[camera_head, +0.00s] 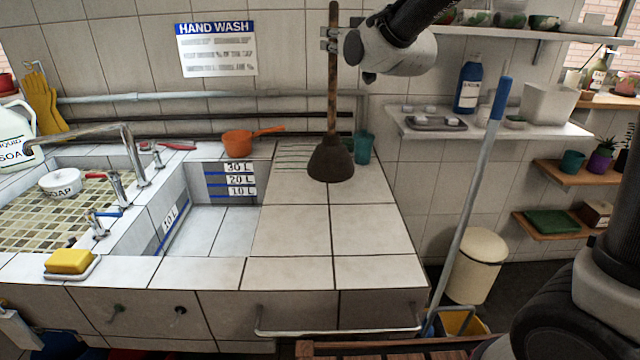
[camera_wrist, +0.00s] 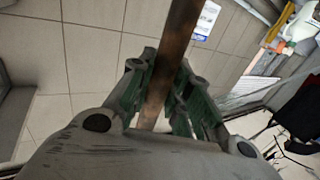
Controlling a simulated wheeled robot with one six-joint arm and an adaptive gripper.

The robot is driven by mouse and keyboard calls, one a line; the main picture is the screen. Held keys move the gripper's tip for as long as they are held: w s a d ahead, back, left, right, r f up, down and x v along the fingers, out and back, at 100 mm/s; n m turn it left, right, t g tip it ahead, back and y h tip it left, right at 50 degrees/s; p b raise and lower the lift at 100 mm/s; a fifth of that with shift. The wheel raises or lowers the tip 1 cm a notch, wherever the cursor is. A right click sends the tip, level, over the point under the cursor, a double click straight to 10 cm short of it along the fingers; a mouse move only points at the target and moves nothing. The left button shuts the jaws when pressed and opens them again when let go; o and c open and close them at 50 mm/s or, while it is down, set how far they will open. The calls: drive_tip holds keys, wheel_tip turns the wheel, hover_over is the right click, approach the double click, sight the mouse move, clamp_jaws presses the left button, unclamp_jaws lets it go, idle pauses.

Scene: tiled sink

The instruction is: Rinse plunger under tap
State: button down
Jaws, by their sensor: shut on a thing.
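The plunger has a dark rubber cup (camera_head: 331,160) and a long brown wooden handle (camera_head: 333,90). It is upright in the head view, over the tiled counter right of the basin. I cannot tell whether the cup touches the counter. My gripper (camera_head: 329,39) is shut on the upper part of the handle; the wrist view shows the handle (camera_wrist: 172,65) between the fingers. The tap (camera_head: 120,135) has a curved metal spout over the mosaic-floored basin on the left. A red-handled valve (camera_head: 115,185) and a blue-handled valve (camera_head: 98,222) stand by that basin.
A deep tiled basin (camera_head: 215,230) with litre marks lies between tap and plunger. An orange pan (camera_head: 238,143) and a teal cup (camera_head: 363,148) stand at the back. A yellow sponge (camera_head: 69,261) is front left. A blue-handled mop (camera_head: 470,200) leans at right. The front counter tiles are clear.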

sight(335, 84)
drive_tip(key=shift+w+a+f, duration=0.1)
drive_tip(key=shift+w+a, duration=0.1)
drive_tip(key=shift+w, duration=0.1)
wheel_tip(335, 84, down, 10)
drive_tip(key=shift+r, duration=0.15)
drive_tip(key=c, duration=1.3)
unclamp_jaws()
drive_tip(key=shift+f, duration=0.2)
